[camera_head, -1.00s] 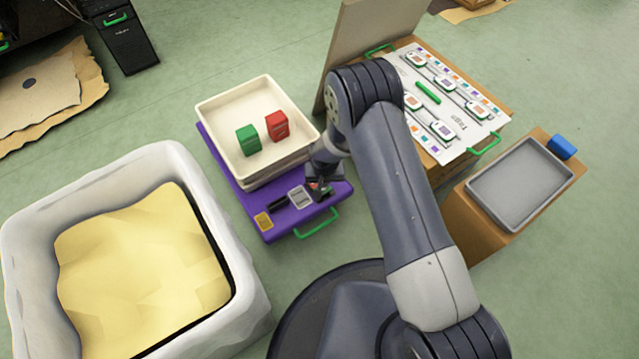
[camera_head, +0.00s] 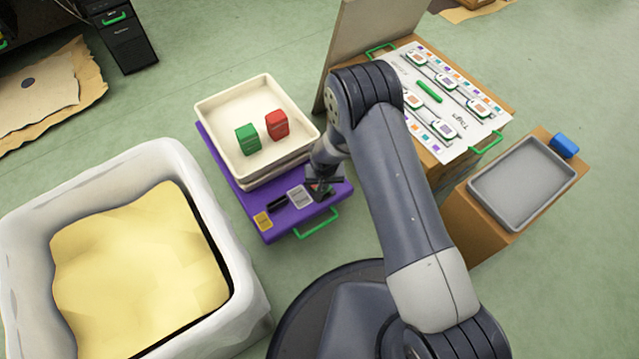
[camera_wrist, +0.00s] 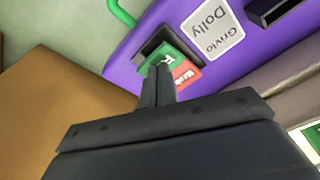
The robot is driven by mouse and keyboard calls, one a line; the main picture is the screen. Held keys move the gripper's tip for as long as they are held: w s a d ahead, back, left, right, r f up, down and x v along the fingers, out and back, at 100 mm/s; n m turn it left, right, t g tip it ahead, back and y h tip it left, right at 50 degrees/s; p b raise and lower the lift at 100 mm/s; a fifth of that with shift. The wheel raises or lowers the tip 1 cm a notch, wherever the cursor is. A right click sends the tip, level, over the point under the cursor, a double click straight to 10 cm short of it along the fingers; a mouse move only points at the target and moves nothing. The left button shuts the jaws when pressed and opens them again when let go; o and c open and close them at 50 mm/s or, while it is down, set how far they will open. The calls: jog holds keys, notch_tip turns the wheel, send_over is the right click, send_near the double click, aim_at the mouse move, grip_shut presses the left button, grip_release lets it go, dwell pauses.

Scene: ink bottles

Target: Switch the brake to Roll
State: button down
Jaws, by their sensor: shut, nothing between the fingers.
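The purple dolly (camera_head: 237,185) stands on the floor with a green handle (camera_head: 317,224) at its near edge. Its brake (camera_head: 326,194) is at the near right end, mostly behind my gripper (camera_head: 319,184). In the wrist view the brake shows a dark block (camera_wrist: 152,42), a green label (camera_wrist: 168,56) starting with R and a red label (camera_wrist: 187,74), partly covered. My gripper (camera_wrist: 161,72) is shut and empty, its fingertips over or against the green label. I cannot tell whether they touch it. A grey "Grivlo Dolly" plate (camera_wrist: 212,27) lies beside the brake.
A cream tray (camera_head: 222,150) holding a green box (camera_head: 247,139) and a red box (camera_head: 277,125) sits on the dolly. A white bin (camera_head: 30,235) is at left. A slider-panel crate (camera_head: 450,151) and a grey tray (camera_head: 482,207) are at right.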

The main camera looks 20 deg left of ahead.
jog(key=shift+f, duration=0.35)
jog(key=shift+r, duration=0.1)
jog(key=shift+r+p, duration=1.65)
jog(key=shift+r, duration=1.85)
jog(key=shift+f, duration=0.1)
jog(key=shift+f+b, duration=1.9)
jog(key=shift+f, duration=1.65)
jog(key=shift+r, duration=0.15)
